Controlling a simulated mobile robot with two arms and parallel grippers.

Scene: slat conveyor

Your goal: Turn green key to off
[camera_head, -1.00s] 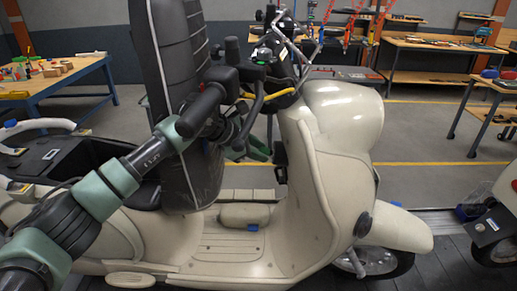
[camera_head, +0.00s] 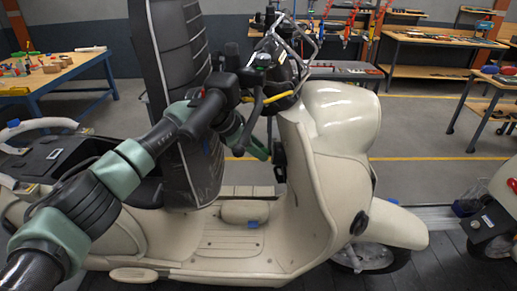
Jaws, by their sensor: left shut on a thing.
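A cream scooter (camera_head: 328,215) stands side-on across the middle, its front to the right. My left arm comes in from the left, past the scooter's tall black seat back. My left gripper (camera_head: 262,152), with green parts, reaches the inner side of the scooter's front shield, close to the black lock area (camera_head: 279,166). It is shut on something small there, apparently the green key. The key itself cannot be made out; the gripper covers it, so its turn position cannot be told. My right gripper is not in view.
The handlebar (camera_head: 255,85) with black grips and a yellow lever is just above my left gripper. The black seat back (camera_head: 172,60) rises beside my arm. Another scooter (camera_head: 497,222) stands at the right edge. Workbenches (camera_head: 425,45) stand behind.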

